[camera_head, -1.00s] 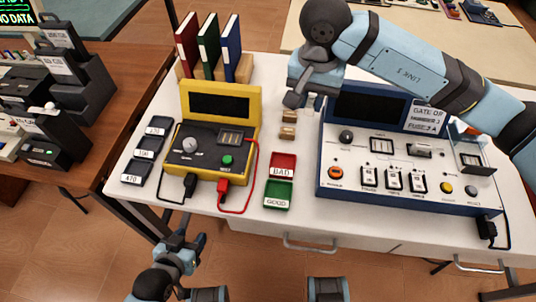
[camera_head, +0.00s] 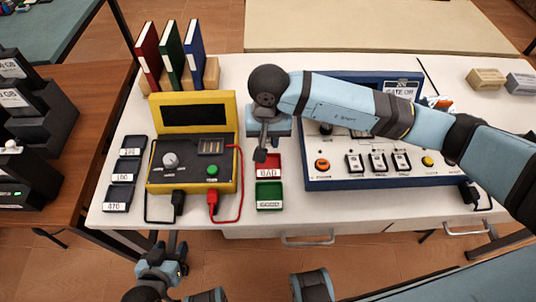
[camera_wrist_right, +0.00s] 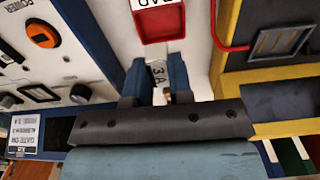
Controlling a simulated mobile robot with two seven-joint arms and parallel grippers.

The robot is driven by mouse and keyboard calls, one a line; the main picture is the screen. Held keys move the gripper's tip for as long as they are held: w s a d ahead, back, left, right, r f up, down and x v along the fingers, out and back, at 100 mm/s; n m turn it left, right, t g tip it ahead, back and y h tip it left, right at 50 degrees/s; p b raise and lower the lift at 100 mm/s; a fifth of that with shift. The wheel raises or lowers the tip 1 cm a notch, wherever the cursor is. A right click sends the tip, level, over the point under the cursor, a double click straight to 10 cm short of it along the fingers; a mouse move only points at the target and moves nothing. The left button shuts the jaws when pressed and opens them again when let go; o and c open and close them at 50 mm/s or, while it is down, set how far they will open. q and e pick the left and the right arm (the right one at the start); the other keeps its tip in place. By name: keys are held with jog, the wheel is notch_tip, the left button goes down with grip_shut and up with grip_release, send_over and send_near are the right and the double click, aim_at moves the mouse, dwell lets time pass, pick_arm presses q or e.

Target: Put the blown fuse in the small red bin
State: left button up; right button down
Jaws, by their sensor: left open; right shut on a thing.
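The small red bin (camera_head: 272,160) labelled BAD stands on the white table between the yellow tester and the blue panel. In the right wrist view the red bin (camera_wrist_right: 160,27) lies just beyond my fingertips. My right gripper (camera_head: 260,154) is above the table at the bin's back left in the head view. In the right wrist view my right gripper (camera_wrist_right: 157,80) is shut on a small pale fuse (camera_wrist_right: 157,77) marked "3A". The fuse is mostly hidden between the fingers. My left gripper (camera_head: 176,247) is open and empty, low in front of the table edge.
A green bin (camera_head: 270,195) labelled GOOD stands directly in front of the red one. The yellow tester (camera_head: 193,165) with its red and black leads is left; the blue panel (camera_head: 385,183) is right.

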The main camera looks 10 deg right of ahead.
aim_at(268, 163)
notch_tip(268, 163, down, 7)
jog(key=shift+f, duration=0.2)
pick_arm(q)
jog(key=shift+a, duration=0.25)
pick_arm(e)
jog(key=shift+f, duration=0.1)
pick_arm(q)
jog(key=shift+f, duration=0.15)
pick_arm(e)
jog(key=shift+f, duration=0.15)
jog(key=shift+f+b, duration=0.15)
jog(key=shift+b, duration=0.2)
jog(key=c, duration=1.3)
grip_release()
pick_arm(q)
jog(key=shift+w+d+r, duration=0.1)
jog(key=shift+d+r, duration=0.1)
jog(key=shift+r, duration=0.05)
